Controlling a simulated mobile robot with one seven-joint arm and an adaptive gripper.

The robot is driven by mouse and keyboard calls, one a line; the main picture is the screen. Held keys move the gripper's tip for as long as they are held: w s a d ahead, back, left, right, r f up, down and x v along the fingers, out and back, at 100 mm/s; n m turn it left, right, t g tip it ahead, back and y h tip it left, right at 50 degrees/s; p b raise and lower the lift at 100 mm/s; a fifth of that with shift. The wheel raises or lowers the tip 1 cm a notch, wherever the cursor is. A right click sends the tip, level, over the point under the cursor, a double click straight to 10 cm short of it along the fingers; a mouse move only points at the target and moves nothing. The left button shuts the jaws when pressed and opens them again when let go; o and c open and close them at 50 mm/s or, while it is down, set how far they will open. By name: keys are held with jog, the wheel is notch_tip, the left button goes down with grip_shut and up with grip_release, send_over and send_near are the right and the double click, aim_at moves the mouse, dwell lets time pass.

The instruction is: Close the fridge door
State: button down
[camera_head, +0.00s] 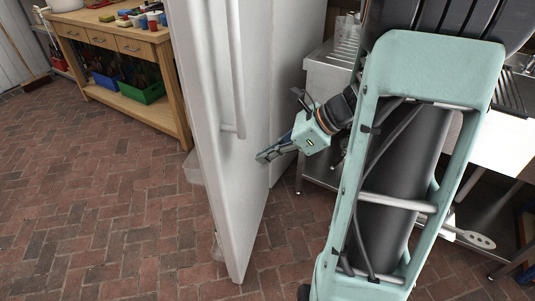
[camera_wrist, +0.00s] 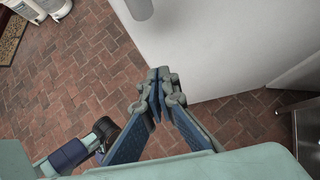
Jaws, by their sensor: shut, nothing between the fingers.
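The white fridge door (camera_head: 252,195) stands open in the head view. Its outer face with the long vertical handle (camera_head: 238,70) is turned towards my arm, and clear door bins (camera_head: 193,166) stick out on its far left side. The white fridge body (camera_head: 292,60) stands behind it to the right. My gripper (camera_head: 262,157) is shut and empty, close to the door's outer face below the handle; I cannot tell whether it touches. In the wrist view the closed fingertips (camera_wrist: 160,88) overlap the lower edge of the white door (camera_wrist: 225,45), and the handle's end (camera_wrist: 139,8) shows above.
A wooden workbench (camera_head: 165,75) with cups on top and coloured crates below stands at the back left. A metal counter (camera_head: 325,80) stands to the right of the fridge. The brick floor (camera_head: 95,200) left of the door is clear.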

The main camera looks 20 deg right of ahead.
aim_at(227, 167)
jog(key=w+a+f, duration=0.1)
jog(key=a, duration=0.1)
jog(key=w+a+f+b, duration=0.1)
jog(key=a, duration=0.1)
jog(key=w+a+f, duration=0.2)
jog(key=shift+w+b, duration=0.1)
jog(key=shift+b, duration=0.3)
jog(key=shift+w+a, duration=0.25)
jog(key=shift+a, duration=0.1)
